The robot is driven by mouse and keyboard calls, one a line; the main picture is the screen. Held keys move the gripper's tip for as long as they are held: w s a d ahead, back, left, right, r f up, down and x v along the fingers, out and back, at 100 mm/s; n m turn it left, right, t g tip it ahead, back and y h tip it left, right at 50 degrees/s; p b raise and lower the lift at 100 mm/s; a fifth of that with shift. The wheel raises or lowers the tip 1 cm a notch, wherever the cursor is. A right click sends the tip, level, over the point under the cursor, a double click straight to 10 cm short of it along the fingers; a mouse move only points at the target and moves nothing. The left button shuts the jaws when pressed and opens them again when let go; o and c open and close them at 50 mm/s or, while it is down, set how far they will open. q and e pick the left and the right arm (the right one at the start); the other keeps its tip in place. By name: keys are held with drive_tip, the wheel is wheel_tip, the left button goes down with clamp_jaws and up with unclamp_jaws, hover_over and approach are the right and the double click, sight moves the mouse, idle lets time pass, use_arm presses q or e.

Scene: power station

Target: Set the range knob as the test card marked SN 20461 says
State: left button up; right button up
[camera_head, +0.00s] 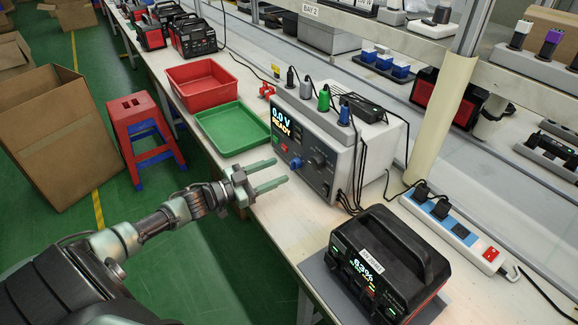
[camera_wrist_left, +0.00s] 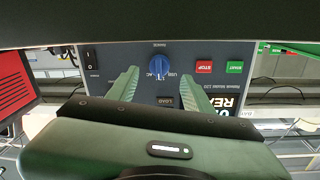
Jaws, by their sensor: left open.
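The tester (camera_head: 335,140) is a grey box on the bench with a lit display reading 0.0 V and READY. Its blue range knob (camera_head: 296,163) is on the front panel. The knob also shows in the left wrist view (camera_wrist_left: 158,66), with USB and AC marks beside it; its exact pointing is hard to tell. My left gripper (camera_head: 281,170) is open and empty, just in front of the panel. In the left wrist view its fingers (camera_wrist_left: 160,80) lie either side of the knob, not visibly touching it. I cannot make out a card marked SN 20461. My right gripper is not in view.
A black power station (camera_head: 395,255) with a blurred SN label and a 63% display stands at the front right. A power strip (camera_head: 455,230) lies behind it. A green tray (camera_head: 232,128) and a red bin (camera_head: 202,85) stand left of the tester. Cables hang at its right side.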

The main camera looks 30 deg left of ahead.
sight(295, 164)
use_arm(q)
drive_tip(key=x, duration=0.4)
drive_tip(key=shift+w+d, duration=0.2)
drive_tip(key=shift+w, duration=0.1)
drive_tip(key=shift+f, duration=0.1)
clamp_jaws()
drive_tip(key=m, duration=0.4)
drive_tip(key=shift+m, duration=0.3)
drive_tip(key=m, duration=0.4)
idle(0.4)
